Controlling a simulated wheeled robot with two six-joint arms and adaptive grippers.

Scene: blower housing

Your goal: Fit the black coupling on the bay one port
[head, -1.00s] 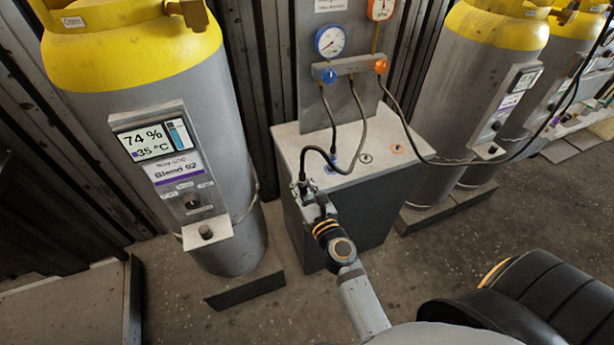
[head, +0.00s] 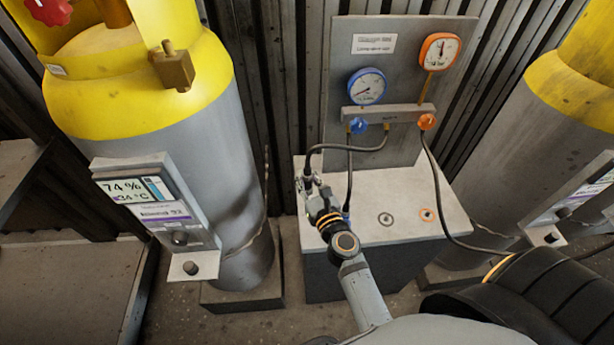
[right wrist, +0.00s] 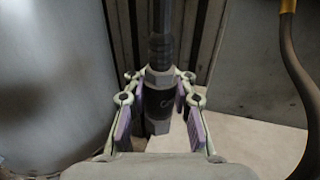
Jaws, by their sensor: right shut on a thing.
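My right gripper (head: 310,184) is at the left edge of the grey box, in front of the gauge panel. In the right wrist view its fingers (right wrist: 160,84) are shut on the black coupling (right wrist: 158,103) from both sides. The coupling is a dark cylinder with a grey hex collar, held about upright, with a black hose leaving its top. In the head view the hose (head: 340,147) runs from the manifold to the gripper. A brass valve (head: 173,68) sticks out from the left cylinder's yellow shoulder. I cannot tell which fitting is the bay one port. My left gripper is out of view.
The left cylinder (head: 215,120) stands left of the grey box (head: 385,240), with a gap between them. A second hose ends behind my gripper. Another hose (head: 445,205) runs right past the right cylinder (head: 500,150). A low dark bench (head: 70,290) is at left.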

